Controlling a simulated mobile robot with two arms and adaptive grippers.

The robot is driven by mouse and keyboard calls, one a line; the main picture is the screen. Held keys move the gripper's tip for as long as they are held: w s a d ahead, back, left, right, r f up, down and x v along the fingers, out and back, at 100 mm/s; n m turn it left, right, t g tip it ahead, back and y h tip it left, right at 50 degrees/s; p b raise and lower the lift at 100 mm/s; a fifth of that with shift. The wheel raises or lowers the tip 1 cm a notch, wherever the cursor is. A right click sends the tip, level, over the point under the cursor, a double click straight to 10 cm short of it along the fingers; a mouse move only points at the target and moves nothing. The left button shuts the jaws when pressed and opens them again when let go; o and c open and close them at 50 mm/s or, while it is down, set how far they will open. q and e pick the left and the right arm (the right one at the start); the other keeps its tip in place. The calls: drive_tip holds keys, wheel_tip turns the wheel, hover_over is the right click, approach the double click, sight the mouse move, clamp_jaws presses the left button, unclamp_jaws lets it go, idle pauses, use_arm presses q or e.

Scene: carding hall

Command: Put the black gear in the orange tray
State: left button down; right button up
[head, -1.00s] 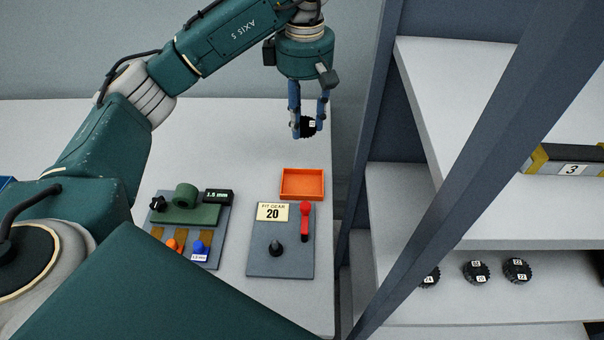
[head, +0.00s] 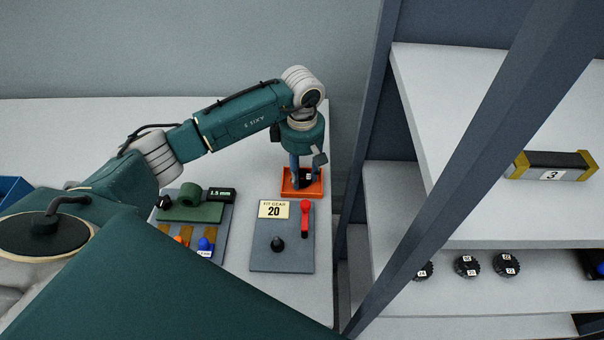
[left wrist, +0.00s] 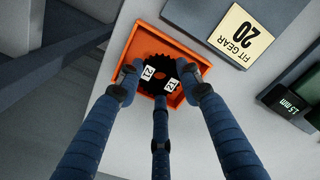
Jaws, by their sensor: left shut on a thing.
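The orange tray (head: 287,189) lies on the light table, and its rim also shows in the left wrist view (left wrist: 196,55). The black gear (left wrist: 158,62) with white number labels is inside the tray's outline, between my fingers. Only a bit of the gear (head: 306,177) shows in the head view. My left gripper (head: 302,182) points down into the tray and is shut on the gear; its blue fingers also show in the left wrist view (left wrist: 156,83). Whether the gear touches the tray floor I cannot tell. My right gripper is not in view.
A grey board (head: 282,256) with a "FIT GEAR 20" sign (head: 273,209), a black post and a red handle is in front of the tray. A gauge board (head: 215,238) is left of it. A shelf rack (head: 450,225) with several gears stands to the right.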

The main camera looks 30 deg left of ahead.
use_arm(q)
drive_tip(key=shift+f, duration=0.9)
drive_tip(key=shift+f, duration=0.2)
drive_tip(key=c, duration=1.4)
unclamp_jaws()
drive_tip(key=shift+c, duration=0.2)
drive_tip(key=shift+r, duration=0.1)
